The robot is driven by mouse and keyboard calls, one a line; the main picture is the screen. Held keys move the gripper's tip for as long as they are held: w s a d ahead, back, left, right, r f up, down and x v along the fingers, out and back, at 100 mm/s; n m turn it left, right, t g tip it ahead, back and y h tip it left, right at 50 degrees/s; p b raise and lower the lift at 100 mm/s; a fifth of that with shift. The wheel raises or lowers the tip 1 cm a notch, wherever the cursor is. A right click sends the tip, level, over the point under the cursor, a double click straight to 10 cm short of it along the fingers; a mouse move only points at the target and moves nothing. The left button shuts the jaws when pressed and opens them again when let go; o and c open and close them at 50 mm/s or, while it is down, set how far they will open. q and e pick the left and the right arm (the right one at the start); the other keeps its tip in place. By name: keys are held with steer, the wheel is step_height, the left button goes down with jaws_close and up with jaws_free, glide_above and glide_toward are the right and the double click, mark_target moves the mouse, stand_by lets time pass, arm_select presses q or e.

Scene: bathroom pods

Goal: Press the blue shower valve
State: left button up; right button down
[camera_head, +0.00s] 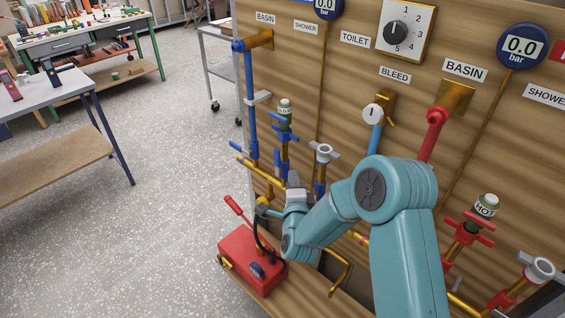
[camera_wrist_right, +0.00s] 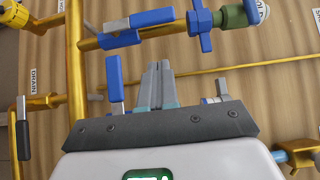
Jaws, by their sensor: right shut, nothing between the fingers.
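On the wooden panel, a blue cross-handled valve (camera_head: 281,121) with a green-and-white cap stands on a pipe; its blue handle also shows in the wrist view (camera_wrist_right: 201,27). A grey-handled valve (camera_head: 323,152) on a blue body is to its right. Blue lever handles (camera_head: 244,150) sit lower left; one lever (camera_wrist_right: 115,78) is just left of my fingers in the wrist view. I cannot read which valve is the shower one. My right gripper (camera_wrist_right: 158,70) is shut and empty, below the cross handle in that view. In the head view it (camera_head: 294,177) is small and partly hidden. My left gripper is out of view.
Brass pipes (camera_wrist_right: 75,60) run close around the gripper. A red pump box (camera_head: 250,262) with a black hose stands below on the wooden ledge. Red valves (camera_head: 468,229) are at the right of the panel. Speckled floor lies open left, with worktables (camera_head: 50,84) beyond.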

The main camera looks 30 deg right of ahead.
mark_target(277, 163)
steer(key=w+p, duration=0.2)
steer(key=w, duration=0.4)
